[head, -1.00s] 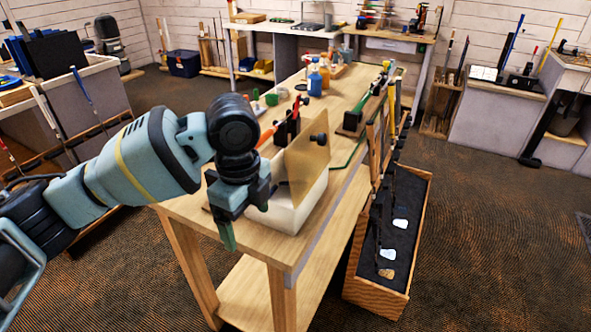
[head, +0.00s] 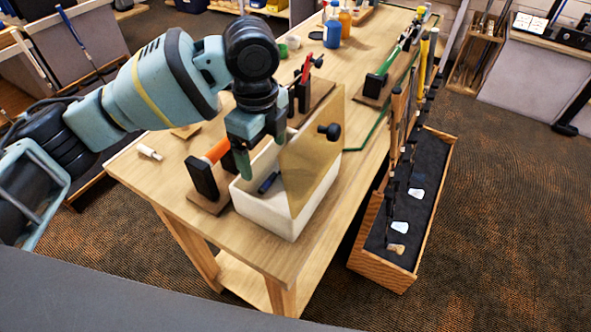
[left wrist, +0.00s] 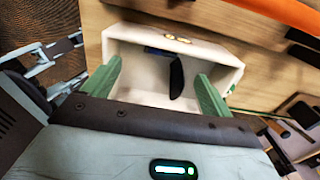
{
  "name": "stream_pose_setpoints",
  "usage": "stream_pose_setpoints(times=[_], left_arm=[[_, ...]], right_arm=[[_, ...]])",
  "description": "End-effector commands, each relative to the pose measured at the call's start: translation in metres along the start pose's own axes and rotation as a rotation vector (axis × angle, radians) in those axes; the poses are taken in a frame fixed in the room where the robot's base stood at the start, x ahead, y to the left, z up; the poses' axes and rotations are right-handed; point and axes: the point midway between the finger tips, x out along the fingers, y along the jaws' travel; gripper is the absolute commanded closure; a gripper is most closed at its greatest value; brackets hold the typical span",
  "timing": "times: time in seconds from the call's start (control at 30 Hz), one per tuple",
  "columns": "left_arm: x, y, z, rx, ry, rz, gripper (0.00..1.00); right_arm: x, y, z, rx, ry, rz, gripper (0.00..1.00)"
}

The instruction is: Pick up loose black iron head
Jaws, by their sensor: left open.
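A white open box (head: 262,217) stands at the near end of the wooden bench, and a dark bluish piece (head: 268,182) lies inside it. In the left wrist view, a black, narrow, curved piece (left wrist: 177,77), which looks like the iron head, lies in the same box (left wrist: 118,45). My left gripper (head: 260,147) is over the box, green fingers pointing down. The left wrist view shows its fingers (left wrist: 156,87) wide apart, one each side of the black piece, with nothing between them. My right gripper is not in view.
A translucent tan panel (head: 313,150) with a black knob rises along the box's right side. A holder with an orange-handled tool (head: 215,150) stands left of the box. A wooden crate (head: 385,268) with several clubs stands right of the bench. Bottles (head: 332,32) are farther back.

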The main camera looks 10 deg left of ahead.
Motion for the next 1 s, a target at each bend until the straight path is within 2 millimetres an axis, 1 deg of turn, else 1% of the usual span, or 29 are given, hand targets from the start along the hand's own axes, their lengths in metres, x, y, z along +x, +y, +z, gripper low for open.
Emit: stream_pose_setpoints(times=[0.03,0.17,0.37,0.7,0.8,1.0], left_arm=[[0.007,0.000,0.000,-0.001,0.000,0.004,0.14],[0.020,0.000,0.000,0.000,0.000,0.005,0.14],[0.025,0.000,0.000,0.000,0.000,0.002,0.14],[0.068,-0.003,-0.002,0.000,0.000,0.004,0.14],[0.073,-0.003,-0.002,0.001,0.001,0.002,0.14],[0.074,-0.003,-0.002,0.001,0.001,0.001,0.14]], right_arm=[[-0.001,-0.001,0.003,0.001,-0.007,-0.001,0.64],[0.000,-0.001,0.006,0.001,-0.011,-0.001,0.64],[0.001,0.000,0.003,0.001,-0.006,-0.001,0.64],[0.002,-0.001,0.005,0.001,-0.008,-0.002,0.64],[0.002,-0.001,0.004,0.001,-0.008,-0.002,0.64],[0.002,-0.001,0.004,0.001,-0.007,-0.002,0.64]])
